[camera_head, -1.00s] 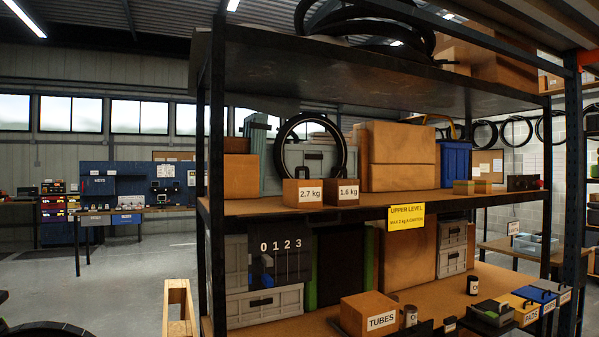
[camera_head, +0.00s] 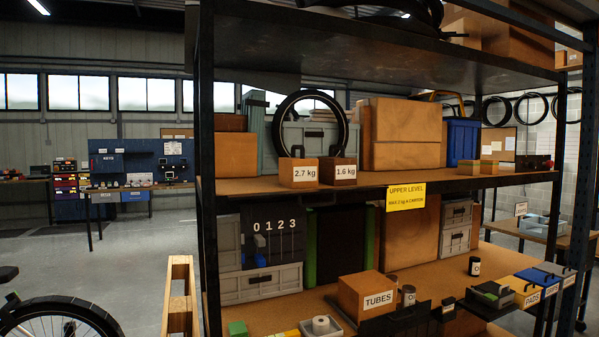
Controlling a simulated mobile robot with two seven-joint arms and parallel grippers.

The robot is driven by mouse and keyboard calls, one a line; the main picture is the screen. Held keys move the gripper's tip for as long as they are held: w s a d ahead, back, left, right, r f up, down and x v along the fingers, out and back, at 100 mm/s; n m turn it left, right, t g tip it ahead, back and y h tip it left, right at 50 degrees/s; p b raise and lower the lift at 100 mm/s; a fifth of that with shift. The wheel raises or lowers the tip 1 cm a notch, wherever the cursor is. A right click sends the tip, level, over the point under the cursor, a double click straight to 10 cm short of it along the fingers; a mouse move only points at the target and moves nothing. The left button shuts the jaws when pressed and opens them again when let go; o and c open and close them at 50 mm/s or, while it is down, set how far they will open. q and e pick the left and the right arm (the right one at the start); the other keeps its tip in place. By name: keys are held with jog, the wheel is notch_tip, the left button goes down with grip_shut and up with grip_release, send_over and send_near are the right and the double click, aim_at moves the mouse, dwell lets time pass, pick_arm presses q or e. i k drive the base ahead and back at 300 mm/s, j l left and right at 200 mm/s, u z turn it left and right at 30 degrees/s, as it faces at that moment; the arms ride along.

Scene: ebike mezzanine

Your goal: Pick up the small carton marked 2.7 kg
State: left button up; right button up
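The small carton marked 2.7 kg (camera_head: 298,172) stands upright at the front edge of the upper shelf. It is light brown with a white label facing me. A darker small carton marked 1.6 kg (camera_head: 338,171) stands right beside it on the right. A black wheel or tyre (camera_head: 281,135) stands behind the two cartons. Neither of my grippers shows in this view.
The upper shelf (camera_head: 375,181) carries a yellow sign (camera_head: 405,197) reading UPPER LEVEL. A dark rack post (camera_head: 206,170) stands left of the cartons. Large cartons (camera_head: 405,133) and a blue bin (camera_head: 462,139) stand to the right. A TUBES box (camera_head: 368,295) sits below.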

aim_at(301, 172)
jog(key=i+l+u, duration=0.1)
jog(key=i+l, duration=0.15)
jog(key=i+l+u, duration=0.1)
jog(key=l, duration=0.3)
jog(key=i+l, duration=0.3)
jog(key=i+l+u, duration=0.15)
jog(key=l, duration=0.3)
jog(key=i+l+u, duration=0.1)
jog(key=i+l, duration=0.15)
jog(key=l, duration=0.15)
jog(key=i+l+u, duration=0.1)
jog(key=l, duration=0.3)
jog(key=i+l, duration=0.25)
jog(key=l, duration=0.15)
jog(key=i+l+u, duration=0.15)
jog(key=l, duration=0.25)
